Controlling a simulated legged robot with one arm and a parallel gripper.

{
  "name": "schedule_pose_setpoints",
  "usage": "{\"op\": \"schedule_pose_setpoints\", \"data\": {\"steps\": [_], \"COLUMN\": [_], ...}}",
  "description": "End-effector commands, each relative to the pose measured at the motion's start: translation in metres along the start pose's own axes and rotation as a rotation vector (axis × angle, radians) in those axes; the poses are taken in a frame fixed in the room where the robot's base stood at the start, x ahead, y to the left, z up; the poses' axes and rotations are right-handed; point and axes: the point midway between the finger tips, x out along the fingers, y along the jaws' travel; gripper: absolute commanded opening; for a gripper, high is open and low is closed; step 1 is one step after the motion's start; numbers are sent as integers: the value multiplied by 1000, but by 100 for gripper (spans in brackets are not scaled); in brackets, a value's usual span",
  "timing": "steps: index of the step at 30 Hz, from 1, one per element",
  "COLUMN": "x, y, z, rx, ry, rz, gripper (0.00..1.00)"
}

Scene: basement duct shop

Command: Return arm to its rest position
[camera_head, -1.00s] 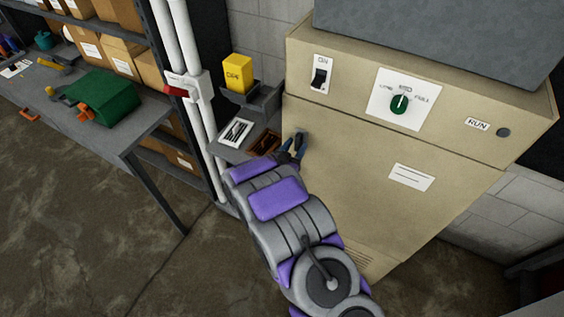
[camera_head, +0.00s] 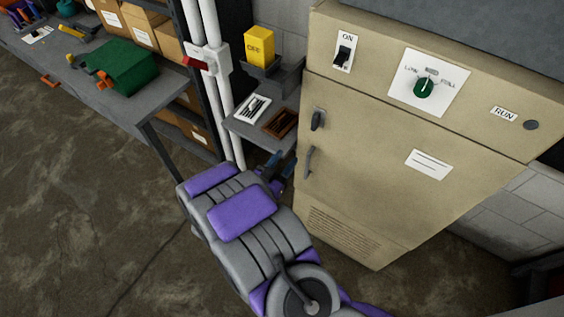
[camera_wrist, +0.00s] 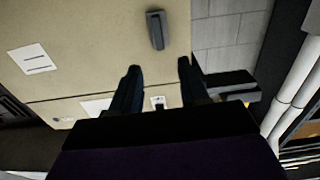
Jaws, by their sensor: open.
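My arm with purple pads reaches up from the bottom of the head view. My gripper (camera_head: 280,172) is beside the lower left side of the beige cabinet, below the small grey shelf. In the wrist view my gripper (camera_wrist: 158,85) has its two dark fingers apart, with nothing between them. The beige cabinet (camera_head: 380,160) stands in front of the arm; its face also fills much of the wrist view (camera_wrist: 90,50). A dark handle (camera_wrist: 156,30) on it shows beyond the fingertips.
The cabinet carries an ON switch (camera_head: 343,53), a green knob (camera_head: 424,87) and two handles. A grey shelf (camera_head: 245,130) holds a card and brown tray (camera_head: 281,123). A yellow OFF block (camera_head: 259,46) sits above. A workbench (camera_head: 165,93) is at left; open floor (camera_head: 90,200) lies below.

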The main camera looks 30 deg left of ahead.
Motion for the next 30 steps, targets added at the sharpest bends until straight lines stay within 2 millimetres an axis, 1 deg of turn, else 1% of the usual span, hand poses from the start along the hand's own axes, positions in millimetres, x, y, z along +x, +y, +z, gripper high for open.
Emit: {"op": "schedule_pose_setpoints", "data": {"steps": [4, 20, 24, 29, 30], "x": [-5, -4, 8, 34, 41], "y": [0, 0, -3, -11, -13], "z": [0, 1, 5, 10, 8], "rx": [-1, 2, 41, 145, 175], "ry": [0, -5, -79, -282, -335], "rz": [0, 0, -5, -41, -58], "gripper": [45, 45, 45, 45, 45]}}
